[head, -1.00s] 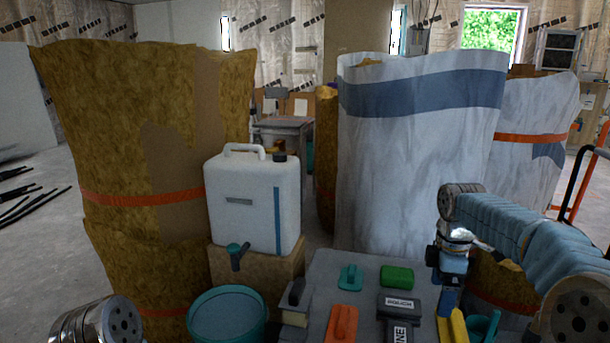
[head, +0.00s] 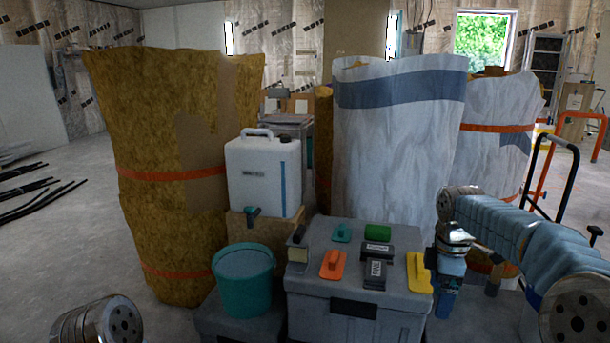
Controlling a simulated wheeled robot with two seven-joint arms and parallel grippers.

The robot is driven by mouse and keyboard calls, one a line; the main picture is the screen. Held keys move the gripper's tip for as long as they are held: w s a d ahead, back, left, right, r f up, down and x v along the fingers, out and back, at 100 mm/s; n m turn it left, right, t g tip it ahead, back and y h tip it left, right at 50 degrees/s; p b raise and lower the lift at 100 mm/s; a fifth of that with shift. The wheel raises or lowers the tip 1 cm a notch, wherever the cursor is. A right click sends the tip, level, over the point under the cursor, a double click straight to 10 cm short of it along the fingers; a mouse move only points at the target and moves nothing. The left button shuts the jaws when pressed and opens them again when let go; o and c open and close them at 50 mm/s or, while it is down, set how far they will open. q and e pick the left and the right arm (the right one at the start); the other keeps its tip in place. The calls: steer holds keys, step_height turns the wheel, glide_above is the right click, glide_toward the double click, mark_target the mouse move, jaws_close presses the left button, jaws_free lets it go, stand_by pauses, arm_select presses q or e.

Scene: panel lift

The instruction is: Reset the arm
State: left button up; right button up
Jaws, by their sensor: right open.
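My right arm comes in from the right edge, and my right gripper (head: 443,309) hangs down at its end, jaws open. It shows beside the right side of a grey toolbox (head: 355,322), in front of the wrapped rolls. I see nothing held in it. It is small and dark, so its fingertips are hard to make out. Of my left arm only a rounded metal joint shows at the bottom left; the left gripper is out of view.
On the toolbox lie an orange float (head: 334,265), a yellow piece (head: 419,273) and several small tools. A teal bucket (head: 243,275), a white canister (head: 264,178) and tall insulation rolls (head: 160,130) stand left and behind. A hand truck (head: 541,180) stands right.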

steer(key=s+a+f+m+y, duration=0.1)
steer(key=a+f+m, duration=0.15)
steer(key=f, duration=0.65)
steer(key=s+a+f+m, duration=0.15)
steer(key=a+f, duration=0.25)
steer(key=f, duration=0.5)
steer(key=s+a+f+m+y, duration=0.15)
steer(key=a+f, duration=0.25)
steer(key=f, duration=0.4)
steer(key=s+a+f+m, duration=0.2)
steer(key=s+f+m, duration=0.1)
steer(key=s, duration=0.3)
steer(key=s+a+f+m+y, duration=0.1)
steer(key=s+a+f+m, duration=0.2)
steer(key=s+f, duration=0.3)
steer(key=s+a+f+m, duration=0.2)
steer(key=s+f+m, duration=0.2)
steer(key=s, duration=0.4)
steer(key=shift+a+f+m, duration=0.3)
steer(key=shift+a+m, duration=0.1)
steer(key=shift+m, duration=0.15)
steer(key=shift+y, duration=0.25)
